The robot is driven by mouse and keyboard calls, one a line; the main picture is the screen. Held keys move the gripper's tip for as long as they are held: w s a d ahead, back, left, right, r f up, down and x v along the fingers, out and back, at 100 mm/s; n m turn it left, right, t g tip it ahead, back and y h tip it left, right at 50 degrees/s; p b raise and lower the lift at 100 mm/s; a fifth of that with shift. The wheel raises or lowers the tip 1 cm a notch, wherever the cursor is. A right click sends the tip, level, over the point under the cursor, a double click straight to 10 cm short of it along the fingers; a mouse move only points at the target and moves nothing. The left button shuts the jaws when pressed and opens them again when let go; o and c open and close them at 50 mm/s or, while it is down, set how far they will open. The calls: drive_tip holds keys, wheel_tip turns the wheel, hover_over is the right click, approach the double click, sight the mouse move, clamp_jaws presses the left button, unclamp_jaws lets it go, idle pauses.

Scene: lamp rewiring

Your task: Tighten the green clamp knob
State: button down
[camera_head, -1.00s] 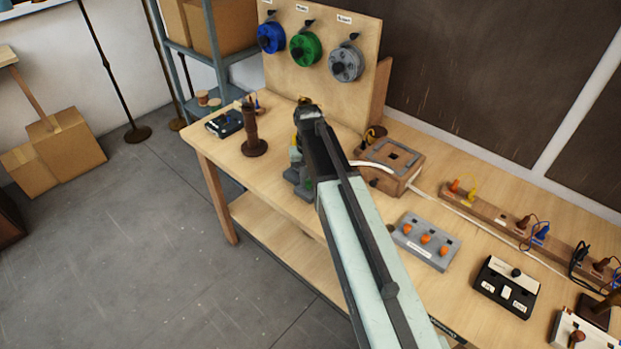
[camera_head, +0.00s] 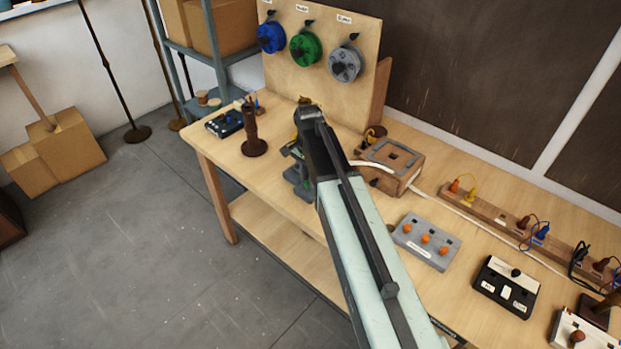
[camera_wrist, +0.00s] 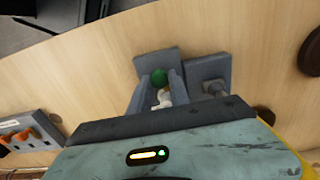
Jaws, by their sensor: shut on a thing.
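The green clamp knob (camera_wrist: 158,76) shows in the wrist view as a small round green shape at the grey clamp (camera_wrist: 208,70). My gripper (camera_wrist: 160,82) has its two grey fingers on either side of the knob and is shut on it. A small pale piece shows between the fingers, below the knob. In the head view the grey clamp (camera_head: 297,175) stands near the bench's front edge, partly hidden by my arm. My fingertips and the knob's grip cannot be made out there.
A dark brown spindle stand (camera_head: 252,135) is left of the clamp. A wooden box (camera_head: 398,172) with a white cable is to the right, and a grey box with orange knobs (camera_head: 425,240) is nearer. Spools (camera_head: 305,48) hang on the back board.

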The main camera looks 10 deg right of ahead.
drive_tip(key=shift+w+m, duration=0.1)
drive_tip(key=shift+m, duration=1)
drive_tip(key=c, duration=1.2)
unclamp_jaws()
drive_tip(key=shift+f, duration=0.1)
wheel_tip(320, 180, up, 8)
drive_tip(key=p, duration=0.8)
